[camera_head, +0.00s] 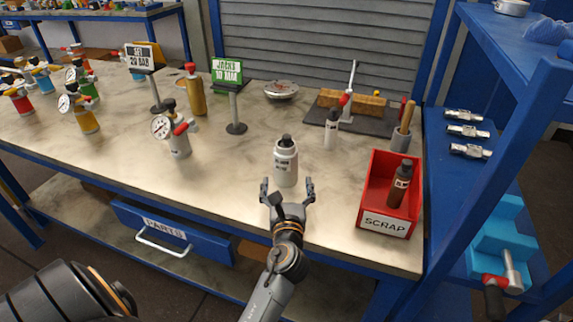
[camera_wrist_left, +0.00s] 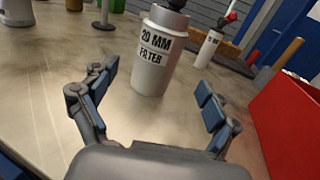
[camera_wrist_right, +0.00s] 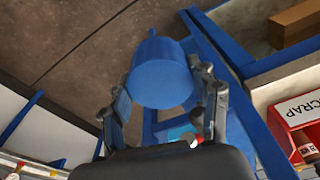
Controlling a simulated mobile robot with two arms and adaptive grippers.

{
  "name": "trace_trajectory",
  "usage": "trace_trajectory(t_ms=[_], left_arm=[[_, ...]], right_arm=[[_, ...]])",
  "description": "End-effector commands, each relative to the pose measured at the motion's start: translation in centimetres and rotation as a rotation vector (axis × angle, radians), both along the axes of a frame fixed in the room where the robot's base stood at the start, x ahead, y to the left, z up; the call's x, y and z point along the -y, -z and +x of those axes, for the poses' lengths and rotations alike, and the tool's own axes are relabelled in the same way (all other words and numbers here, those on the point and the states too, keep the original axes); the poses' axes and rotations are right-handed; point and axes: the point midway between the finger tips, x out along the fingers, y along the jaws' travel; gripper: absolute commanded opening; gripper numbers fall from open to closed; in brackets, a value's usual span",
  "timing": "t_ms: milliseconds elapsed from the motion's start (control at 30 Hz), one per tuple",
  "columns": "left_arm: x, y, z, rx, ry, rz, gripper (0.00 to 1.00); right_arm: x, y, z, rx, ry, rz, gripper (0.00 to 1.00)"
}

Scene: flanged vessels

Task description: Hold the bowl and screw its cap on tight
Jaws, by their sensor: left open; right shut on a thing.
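A white bowl-like vessel (camera_head: 286,163) with a dark top stands upright on the bench, near its front edge. In the left wrist view this vessel (camera_wrist_left: 153,55) reads "20 MM FILTER", and its top is cut off. My left gripper (camera_head: 287,188) is open just in front of it, with the fingers spread toward its sides and apart from it. My right gripper (camera_wrist_right: 165,85) is shut on a blue cylinder (camera_wrist_right: 162,75), which looks like a cap, held away from the vessel. The right gripper and the blue cylinder do not show in the head view.
A red SCRAP bin (camera_head: 385,215) with a brown bottle stands to the right. A smaller white bottle (camera_head: 331,130) is behind the vessel. A gauge vessel (camera_head: 178,143) and the JACKS sign (camera_head: 232,100) stand to the left. The bench is clear around the vessel.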

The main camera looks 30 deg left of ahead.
Motion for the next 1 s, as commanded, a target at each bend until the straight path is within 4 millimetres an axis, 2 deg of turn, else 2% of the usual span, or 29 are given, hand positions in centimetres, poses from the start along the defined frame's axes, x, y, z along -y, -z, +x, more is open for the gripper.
trace_trajectory(t_ms=[100,200,633,1000], left_arm=[[-1.2,-0.1,1.8,0.002,0.001,0.001,0.88],[-1.7,0.0,2.6,0.001,0.000,0.001,0.88],[-2.2,0.0,3.2,0.001,0.000,-0.001,0.88],[-4.9,0.0,7.0,0.000,0.001,0.000,0.88]], right_arm=[[0.0,-0.1,0.0,0.000,0.000,0.000,0.34],[0.0,-0.1,0.0,0.000,0.000,0.000,0.34],[0.0,-0.1,0.0,0.000,0.000,0.000,0.34],[0.0,0.0,0.0,0.000,0.000,0.000,0.34]])
